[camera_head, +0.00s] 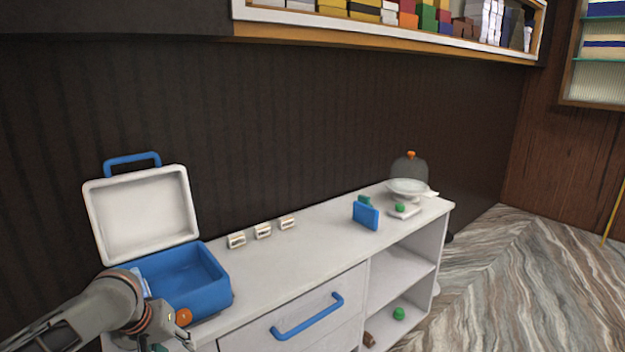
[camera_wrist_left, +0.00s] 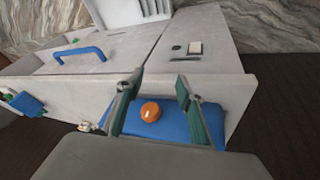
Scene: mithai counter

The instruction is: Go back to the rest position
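My left arm comes in at the lower left of the head view. In the left wrist view my left gripper (camera_wrist_left: 160,76) is open, its two fingers apart with green inner pads and nothing held between them. A round orange piece (camera_wrist_left: 150,112) on a blue surface shows between the fingers; I cannot tell whether they touch it. In the head view the orange piece (camera_head: 183,316) is at the front of an open blue box (camera_head: 207,297), beside my left wrist. The box's white lid (camera_head: 143,216) stands upright. My right gripper is not in view.
A drawer with a blue handle (camera_head: 308,318) is below. A shelf (camera_head: 390,48) hangs above; marble floor is at right.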

